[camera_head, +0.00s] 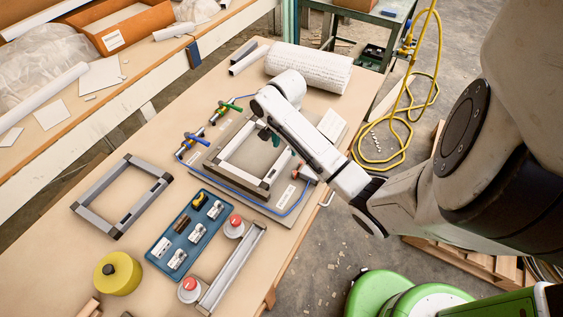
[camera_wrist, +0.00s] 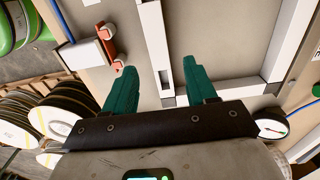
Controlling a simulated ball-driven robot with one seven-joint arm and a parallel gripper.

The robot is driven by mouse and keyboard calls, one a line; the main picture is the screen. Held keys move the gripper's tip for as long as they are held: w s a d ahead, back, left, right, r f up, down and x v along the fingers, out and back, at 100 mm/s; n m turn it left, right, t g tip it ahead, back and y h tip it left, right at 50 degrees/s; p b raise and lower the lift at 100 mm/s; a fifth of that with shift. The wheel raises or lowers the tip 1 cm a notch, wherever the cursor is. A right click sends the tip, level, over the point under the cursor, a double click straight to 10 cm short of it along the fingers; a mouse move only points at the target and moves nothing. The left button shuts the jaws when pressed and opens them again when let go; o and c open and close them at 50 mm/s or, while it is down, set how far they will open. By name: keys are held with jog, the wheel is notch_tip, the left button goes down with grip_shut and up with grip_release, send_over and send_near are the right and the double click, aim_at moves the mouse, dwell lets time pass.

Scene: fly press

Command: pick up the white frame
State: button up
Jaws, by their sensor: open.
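The white frame (camera_head: 241,174) lies flat on a grey plate on the workbench, with dark corner pieces; the arm hides part of its far and right sides. In the wrist view one white bar of the frame (camera_wrist: 156,40) runs between my fingers, and other bars show at the right. My gripper (camera_wrist: 159,66) has two green fingers, spread apart with nothing gripped. In the head view the gripper (camera_head: 268,137) is over the frame, mostly hidden behind the wrist. I cannot tell how far the fingertips are above the bar.
Red clamps (camera_wrist: 109,42) and blue hose (camera_head: 250,199) surround the plate (camera_head: 222,165). A grey frame (camera_head: 93,216) lies at left. A blue tray (camera_head: 182,222), red-topped buttons (camera_head: 189,290), a yellow roll (camera_head: 118,273) and a white roll (camera_head: 310,68) share the bench.

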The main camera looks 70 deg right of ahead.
aim_at(286, 155)
jog(key=shift+f, duration=2.1)
grip_shut()
